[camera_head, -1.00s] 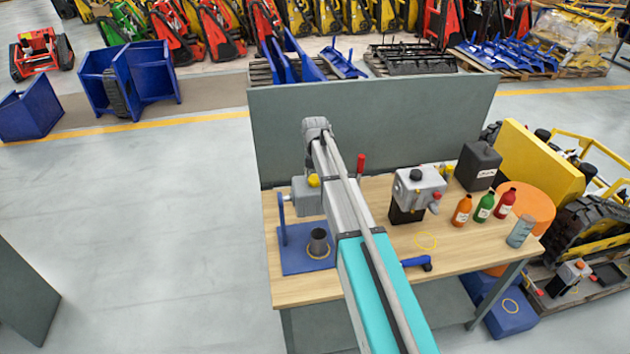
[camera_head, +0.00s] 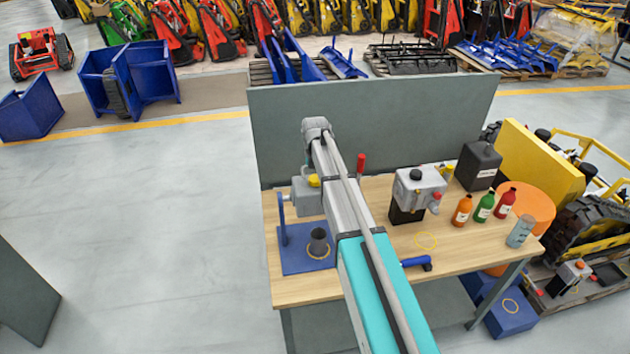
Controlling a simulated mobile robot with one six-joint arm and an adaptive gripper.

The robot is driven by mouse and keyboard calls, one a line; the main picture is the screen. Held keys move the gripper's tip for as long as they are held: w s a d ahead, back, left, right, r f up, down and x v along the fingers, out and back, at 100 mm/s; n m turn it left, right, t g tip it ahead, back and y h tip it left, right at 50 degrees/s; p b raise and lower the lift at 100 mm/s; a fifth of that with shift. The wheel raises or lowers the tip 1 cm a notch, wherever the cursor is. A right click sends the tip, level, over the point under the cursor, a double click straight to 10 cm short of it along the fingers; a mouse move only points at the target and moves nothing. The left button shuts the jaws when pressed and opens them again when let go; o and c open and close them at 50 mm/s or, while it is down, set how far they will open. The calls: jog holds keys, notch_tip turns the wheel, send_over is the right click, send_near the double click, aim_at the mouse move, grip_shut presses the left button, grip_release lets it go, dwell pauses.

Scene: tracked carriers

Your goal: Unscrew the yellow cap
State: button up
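The yellow cap (camera_head: 314,181) sits on top of a grey metal unit (camera_head: 306,198) at the left back of the wooden workbench (camera_head: 345,283). My arm passes in front of the unit's right side and hides part of it. My arm rises from the bottom of the view to a grey joint above the bench. My gripper does not show, so I cannot see where it is relative to the cap or whether it is open.
A blue plate (camera_head: 296,262) carries a blue post and a dark cylinder (camera_head: 318,243). A second grey unit (camera_head: 419,188) with a black cap, several bottles and a black canister (camera_head: 478,166) stand to the right. A blue-handled tool (camera_head: 418,262) lies near the front. A grey panel (camera_head: 400,125) stands behind.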

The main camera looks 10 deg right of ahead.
dwell(0.4)
jog(key=m, duration=0.3)
jog(key=shift+m, duration=0.3)
jog(key=m, duration=0.3)
jog(key=shift+m, duration=1.6)
jog(key=shift+m, duration=0.3)
jog(key=m, duration=0.9)
jog(key=shift+m, duration=0.3)
